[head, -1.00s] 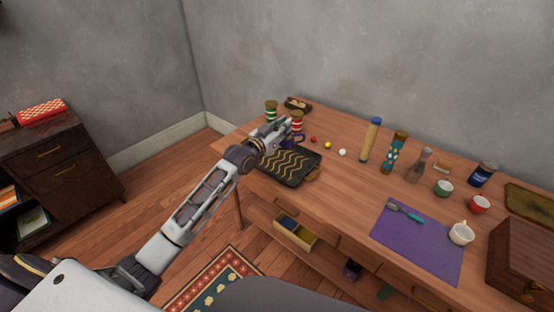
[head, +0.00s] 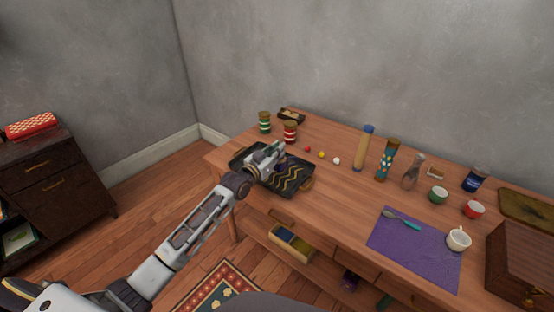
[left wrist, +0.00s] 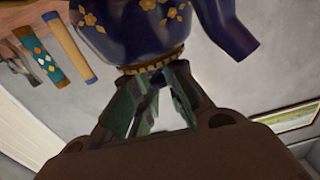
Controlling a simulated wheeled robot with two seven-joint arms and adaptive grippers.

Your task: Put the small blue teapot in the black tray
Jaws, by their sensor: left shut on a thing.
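The small blue teapot (left wrist: 150,35) fills the top of the left wrist view, dark blue with gold flowers and a gold rim band. My left gripper (left wrist: 160,95) is shut on it at the gold band. In the head view my left gripper (head: 277,154) is over the black tray (head: 292,182), and only a small dark blue part of the teapot (head: 283,162) shows there. The tray has gold wavy lines and side handles, and lies at the left of the table. Whether the teapot touches the tray cannot be told. My right gripper is not in view.
Green (head: 264,122) and red striped jars (head: 290,132) stand behind the tray. Small red, yellow and white balls (head: 336,161) lie to its right.

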